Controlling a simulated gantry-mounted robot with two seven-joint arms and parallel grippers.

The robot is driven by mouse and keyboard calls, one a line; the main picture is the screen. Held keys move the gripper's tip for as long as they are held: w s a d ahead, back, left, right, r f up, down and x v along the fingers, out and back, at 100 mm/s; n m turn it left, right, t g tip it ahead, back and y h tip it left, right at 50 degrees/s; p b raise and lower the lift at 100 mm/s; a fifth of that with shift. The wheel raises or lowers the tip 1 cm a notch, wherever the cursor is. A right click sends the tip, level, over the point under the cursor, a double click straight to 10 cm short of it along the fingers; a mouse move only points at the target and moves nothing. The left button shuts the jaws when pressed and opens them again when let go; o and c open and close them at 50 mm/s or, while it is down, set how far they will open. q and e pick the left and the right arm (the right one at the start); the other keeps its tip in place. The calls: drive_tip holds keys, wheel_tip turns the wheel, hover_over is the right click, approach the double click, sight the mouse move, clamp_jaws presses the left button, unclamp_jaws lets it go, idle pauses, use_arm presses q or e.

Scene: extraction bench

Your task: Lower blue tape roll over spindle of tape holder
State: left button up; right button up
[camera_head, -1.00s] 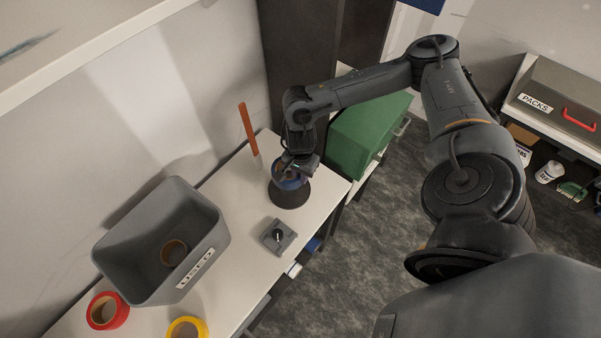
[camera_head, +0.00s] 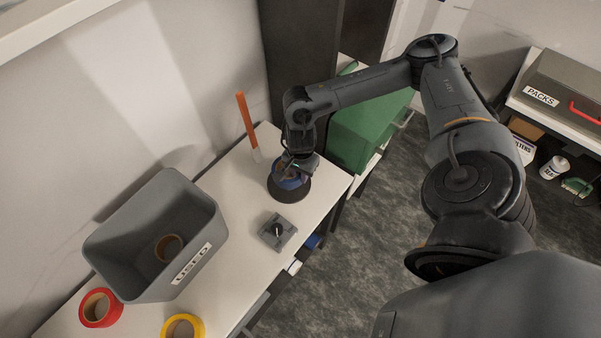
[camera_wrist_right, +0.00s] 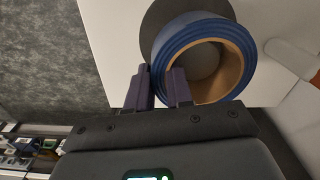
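The blue tape roll (camera_head: 289,180) is at my right gripper (camera_head: 294,163), over a dark round base (camera_head: 291,197) on the white bench. In the right wrist view the roll (camera_wrist_right: 236,42) shows its tan core, and the dark base (camera_wrist_right: 153,22) lies behind it. My right gripper (camera_wrist_right: 160,82) has one finger outside the roll and one inside its hole, shut on the roll's wall. The dark base looks like the tape holder. Something grey shows inside the hole; I cannot tell if it is the spindle, or whether the roll touches the base. My left gripper is out of view.
A grey bin (camera_head: 204,207) holds a brown roll (camera_head: 169,248). A red roll (camera_head: 101,308) and a yellow roll (camera_head: 183,328) lie nearby. An orange-and-white stick (camera_head: 247,122) stands behind; a green box (camera_head: 362,132) is right.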

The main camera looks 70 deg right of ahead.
drive_tip(key=o, duration=0.4)
drive_tip(key=shift+s, duration=0.15)
drive_tip(key=shift+o, duration=0.3)
drive_tip(key=shift+f, duration=0.1)
drive_tip(key=shift+d, duration=0.1)
drive_tip(key=shift+w+r+p, duration=0.35)
drive_tip(key=shift+r+p, duration=0.1)
drive_tip(key=shift+r, duration=0.25)
drive_tip(key=shift+s+r+p, duration=0.15)
drive_tip(key=shift+r+p, duration=0.4)
drive_tip(key=shift+r, duration=0.2)
drive_tip(key=shift+r+p, duration=1.55)
drive_tip(key=shift+r, duration=0.75)
drive_tip(key=shift+r+p, duration=0.6)
drive_tip(key=shift+r, duration=0.25)
